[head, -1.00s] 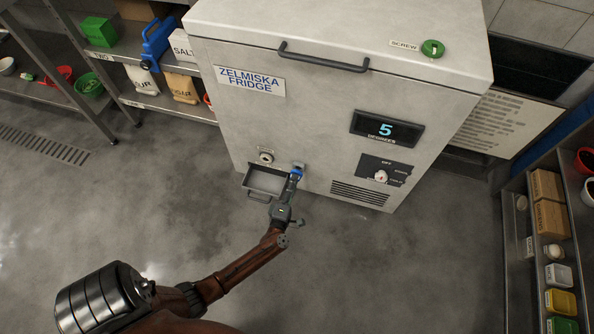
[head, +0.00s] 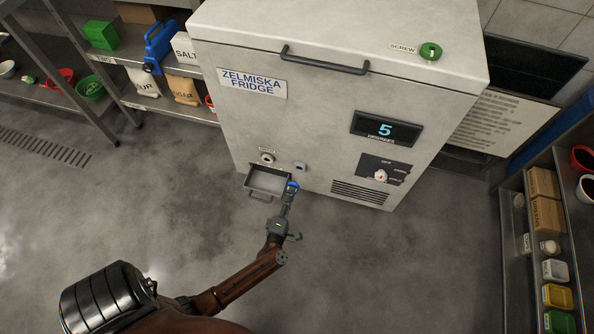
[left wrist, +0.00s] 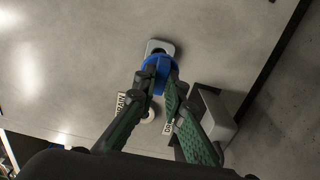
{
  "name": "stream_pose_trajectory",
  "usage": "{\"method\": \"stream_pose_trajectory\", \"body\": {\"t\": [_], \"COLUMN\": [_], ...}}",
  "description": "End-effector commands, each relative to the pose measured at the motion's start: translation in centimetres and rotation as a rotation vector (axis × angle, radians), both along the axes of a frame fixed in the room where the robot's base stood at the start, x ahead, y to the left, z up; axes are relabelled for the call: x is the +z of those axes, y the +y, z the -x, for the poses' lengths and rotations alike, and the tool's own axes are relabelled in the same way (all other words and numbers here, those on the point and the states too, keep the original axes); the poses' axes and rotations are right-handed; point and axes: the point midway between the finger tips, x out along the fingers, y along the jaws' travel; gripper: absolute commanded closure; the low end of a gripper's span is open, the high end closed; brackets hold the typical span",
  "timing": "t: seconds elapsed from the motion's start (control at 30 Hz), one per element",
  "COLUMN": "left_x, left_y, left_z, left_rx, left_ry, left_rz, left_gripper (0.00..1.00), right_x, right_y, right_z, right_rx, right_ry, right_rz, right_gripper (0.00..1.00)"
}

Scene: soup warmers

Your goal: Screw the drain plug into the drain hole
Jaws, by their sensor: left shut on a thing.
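My left gripper (head: 290,194) is shut on the blue drain plug (head: 293,185) and holds it in front of the fridge, below and right of the drain hole (head: 267,157). In the left wrist view the plug (left wrist: 160,70) sits between the fingertips, and the fingers hide part of it. The drain hole is a round fitting under a small label on the fridge's lower front. A small grey holder (head: 301,166) is on the fridge front to its right. The plug is apart from the hole. My right gripper is not in view.
An open grey tray (head: 268,181) juts out below the drain hole, close to my left gripper. The white fridge (head: 320,110) stands behind. A green ring (head: 431,51) lies on its lid beside a "SCREW" label. Shelves stand at both sides; the floor in front is clear.

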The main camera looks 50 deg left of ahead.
Motion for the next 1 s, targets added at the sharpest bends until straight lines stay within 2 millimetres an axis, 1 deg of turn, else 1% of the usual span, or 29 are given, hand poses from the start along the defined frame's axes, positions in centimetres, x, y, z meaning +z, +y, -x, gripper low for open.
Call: {"method": "stream_pose_trajectory", "body": {"t": [0.03,0.1,0.2,0.5,0.63,0.8,1.0], "left_x": [0.2,0.2,0.1,0.0,0.0,0.0,0.0], "left_y": [-0.3,1.1,2.5,8.0,9.9,11.3,11.7], "left_z": [0.7,1.2,2.1,5.5,6.6,7.5,7.7], "left_rx": [0.001,0.002,0.000,0.000,0.000,0.000,0.000], "left_ry": [-0.001,0.000,0.000,0.002,0.002,0.001,-0.001], "left_rz": [0.000,-0.004,-0.002,-0.003,-0.003,-0.001,-0.001], "left_gripper": [1.00,1.00,1.00,1.00,1.00,1.00,1.00], "right_x": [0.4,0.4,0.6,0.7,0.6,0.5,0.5], "right_y": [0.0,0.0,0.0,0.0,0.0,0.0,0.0], "right_z": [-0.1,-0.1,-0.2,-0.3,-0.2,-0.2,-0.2], "right_rx": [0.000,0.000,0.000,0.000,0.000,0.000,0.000], "right_ry": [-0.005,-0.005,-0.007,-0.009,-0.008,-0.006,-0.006], "right_rz": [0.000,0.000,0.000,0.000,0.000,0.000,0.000], "right_gripper": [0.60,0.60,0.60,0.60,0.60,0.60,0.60]}}
